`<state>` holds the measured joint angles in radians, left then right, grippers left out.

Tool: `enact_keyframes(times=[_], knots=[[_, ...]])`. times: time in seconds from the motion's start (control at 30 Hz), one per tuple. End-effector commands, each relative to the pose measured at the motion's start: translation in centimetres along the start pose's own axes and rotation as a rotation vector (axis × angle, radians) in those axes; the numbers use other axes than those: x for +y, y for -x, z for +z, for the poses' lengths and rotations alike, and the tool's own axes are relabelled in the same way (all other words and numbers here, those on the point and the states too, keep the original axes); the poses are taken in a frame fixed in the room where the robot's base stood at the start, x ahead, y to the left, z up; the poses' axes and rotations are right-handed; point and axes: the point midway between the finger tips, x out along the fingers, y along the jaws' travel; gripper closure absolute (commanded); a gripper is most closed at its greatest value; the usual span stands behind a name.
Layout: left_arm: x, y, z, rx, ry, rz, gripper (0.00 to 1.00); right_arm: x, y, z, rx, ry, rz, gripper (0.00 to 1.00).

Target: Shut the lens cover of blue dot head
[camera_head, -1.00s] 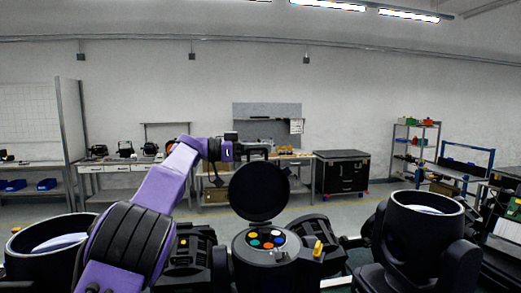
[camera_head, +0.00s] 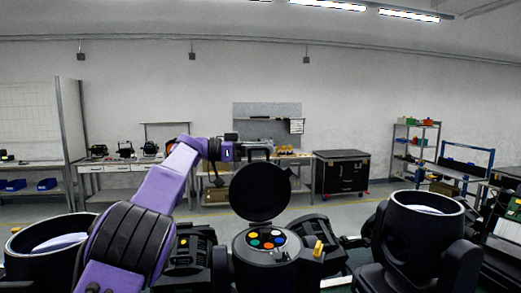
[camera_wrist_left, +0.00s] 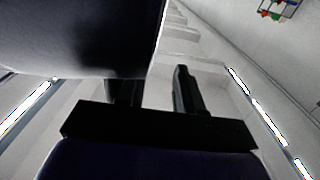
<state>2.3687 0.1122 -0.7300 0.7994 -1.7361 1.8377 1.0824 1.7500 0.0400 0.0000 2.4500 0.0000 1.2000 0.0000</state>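The middle lamp head (camera_head: 246,265) has a face with several coloured dots, some bluish; I cannot tell which head the blue dot names. Its round black lens cover (camera_head: 260,192) stands open, nearly upright, at the far side of the face. In the head view my left gripper (camera_head: 258,152) is at the cover's top edge, its fingertips partly hidden. In the left wrist view the gripper (camera_wrist_left: 155,92) has its fingers apart. The dark cover (camera_wrist_left: 75,35) fills the upper left and overlaps one finger; I cannot tell whether they touch. My right gripper is not in view.
A lamp head with an open barrel (camera_head: 425,222) stands at the right and another (camera_head: 28,248) at the left, partly behind my left arm. A yellow piece (camera_head: 318,248) sits right of the middle head. Workbenches and a black cabinet (camera_head: 341,172) stand far back.

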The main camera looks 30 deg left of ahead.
Motion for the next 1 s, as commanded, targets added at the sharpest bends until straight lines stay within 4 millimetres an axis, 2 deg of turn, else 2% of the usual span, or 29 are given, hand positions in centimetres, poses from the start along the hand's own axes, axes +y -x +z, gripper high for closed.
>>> enact_keyframes(times=[0.17, 1.0], knots=[[0.0, 0.4, 0.1, 0.000, 0.000, -0.001, 0.64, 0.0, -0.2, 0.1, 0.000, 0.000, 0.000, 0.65], [0.0, 7.4, 0.1, 0.001, 0.001, -0.001, 0.64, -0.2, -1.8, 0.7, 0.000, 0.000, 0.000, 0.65]])
